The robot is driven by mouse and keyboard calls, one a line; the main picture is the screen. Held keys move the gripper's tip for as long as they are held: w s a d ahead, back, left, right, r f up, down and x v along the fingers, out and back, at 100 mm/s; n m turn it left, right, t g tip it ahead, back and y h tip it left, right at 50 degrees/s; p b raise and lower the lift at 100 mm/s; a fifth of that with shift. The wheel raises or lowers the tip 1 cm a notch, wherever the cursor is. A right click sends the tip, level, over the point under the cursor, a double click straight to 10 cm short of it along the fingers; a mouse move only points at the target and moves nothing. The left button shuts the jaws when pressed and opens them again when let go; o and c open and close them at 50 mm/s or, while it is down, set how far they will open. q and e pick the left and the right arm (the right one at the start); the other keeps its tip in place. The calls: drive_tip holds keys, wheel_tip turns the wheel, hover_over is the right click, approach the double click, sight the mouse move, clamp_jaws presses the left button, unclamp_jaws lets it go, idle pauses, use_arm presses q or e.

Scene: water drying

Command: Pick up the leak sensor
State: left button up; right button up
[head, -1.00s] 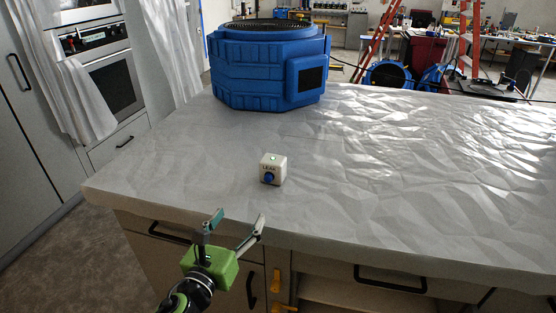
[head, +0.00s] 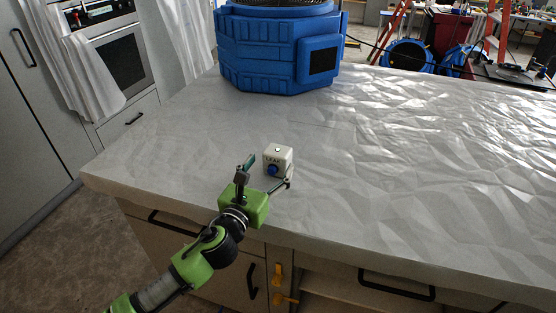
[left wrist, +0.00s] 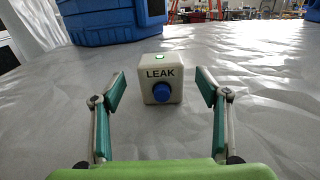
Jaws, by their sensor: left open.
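The leak sensor (head: 279,160) is a small white cube with the word LEAK, a blue round knob on its front and a green light on top. It stands upright on the covered countertop (head: 400,170), near the front edge. In the left wrist view the sensor (left wrist: 161,78) is straight ahead, centred just beyond the fingertips. My left gripper (head: 268,172) is open, with its green-padded fingers spread to either side of the sensor's front. The left wrist view shows the gripper (left wrist: 161,92) empty, with a gap between each finger and the sensor. My right gripper is not in view.
A large blue machine (head: 278,50) stands on the counter behind the sensor. The counter to the right is clear under its crinkled sheet. Drawers with dark handles and yellow clips (head: 280,275) are below the front edge. An oven (head: 107,55) is at the left.

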sight(273, 160)
use_arm(q)
drive_tip(key=shift+x, duration=2.6)
drive_tip(key=shift+r, duration=0.15)
drive_tip(key=c, duration=1.4)
